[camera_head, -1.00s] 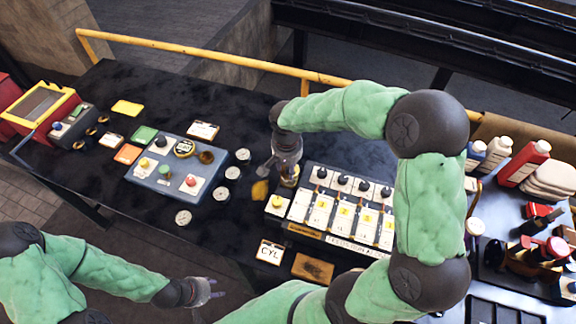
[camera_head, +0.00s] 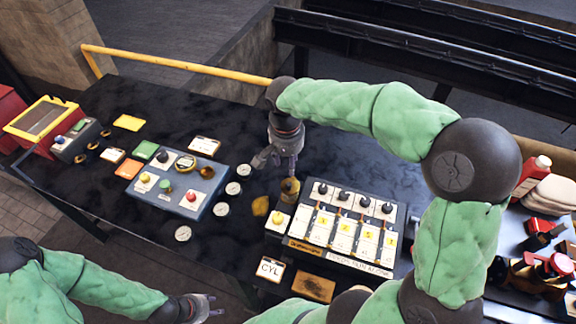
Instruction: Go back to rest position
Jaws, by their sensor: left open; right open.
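My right gripper (camera_head: 277,160) points down over the black table (camera_head: 330,150), between the blue-grey control box and the white-keyed panel. Its fingers are apart with nothing between them. It is above and a little behind a small brass-coloured knob (camera_head: 290,187), apart from it as far as I can tell. My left gripper (camera_head: 212,306) is low at the front, off the table's front edge, open and empty, its fingers pointing right.
The blue-grey control box (camera_head: 168,198) with knobs stands left of centre. The white-keyed panel (camera_head: 345,228) is right of centre, with a CYL card (camera_head: 270,269) before it. Bottles and tools crowd the right side. A yellow rail (camera_head: 180,66) runs along the back.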

